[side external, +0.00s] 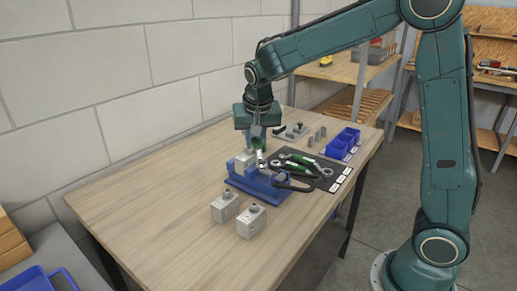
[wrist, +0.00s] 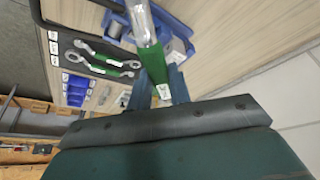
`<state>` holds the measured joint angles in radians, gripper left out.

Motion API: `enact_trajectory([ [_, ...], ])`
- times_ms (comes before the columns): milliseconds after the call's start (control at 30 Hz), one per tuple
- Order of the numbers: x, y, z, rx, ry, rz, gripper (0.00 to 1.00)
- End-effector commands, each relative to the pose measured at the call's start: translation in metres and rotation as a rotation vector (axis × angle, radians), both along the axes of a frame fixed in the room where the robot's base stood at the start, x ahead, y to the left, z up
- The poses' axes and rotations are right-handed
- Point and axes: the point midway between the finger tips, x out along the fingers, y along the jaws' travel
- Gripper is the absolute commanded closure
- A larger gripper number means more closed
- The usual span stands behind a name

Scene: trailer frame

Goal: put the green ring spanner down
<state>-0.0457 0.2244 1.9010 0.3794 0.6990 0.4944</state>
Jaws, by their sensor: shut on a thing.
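My gripper (side external: 257,141) is shut on the green ring spanner, whose green handle (wrist: 152,62) sits between the two fingers in the wrist view (wrist: 160,86). The spanner's bright metal shaft (wrist: 138,18) runs out of the top of the wrist picture, so its far end is hidden there. In the side view only a little of the spanner (side external: 260,158) shows under the gripper, close above the blue vise (side external: 240,186). A grey metal block (side external: 243,163) sits in the vise. I cannot tell whether the spanner touches the block.
A dark tool mat (side external: 338,172) right of the vise holds other green-handled spanners (side external: 298,159). Blue bins (side external: 344,141) and small metal parts (side external: 291,131) stand behind. Two grey blocks (side external: 225,206) (side external: 251,221) stand in front. The table's left part (side external: 150,205) is clear.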

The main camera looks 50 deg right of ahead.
Motion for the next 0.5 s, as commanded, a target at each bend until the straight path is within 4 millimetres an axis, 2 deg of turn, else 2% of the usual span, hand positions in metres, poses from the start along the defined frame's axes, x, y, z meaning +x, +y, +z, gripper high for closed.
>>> enact_trajectory([
  [267, 0.004, -0.009, 0.001, -0.001, -0.003, 0.017, 1.00],
  [500, 0.015, -0.039, 0.001, 0.000, -0.003, 0.090, 1.00],
])
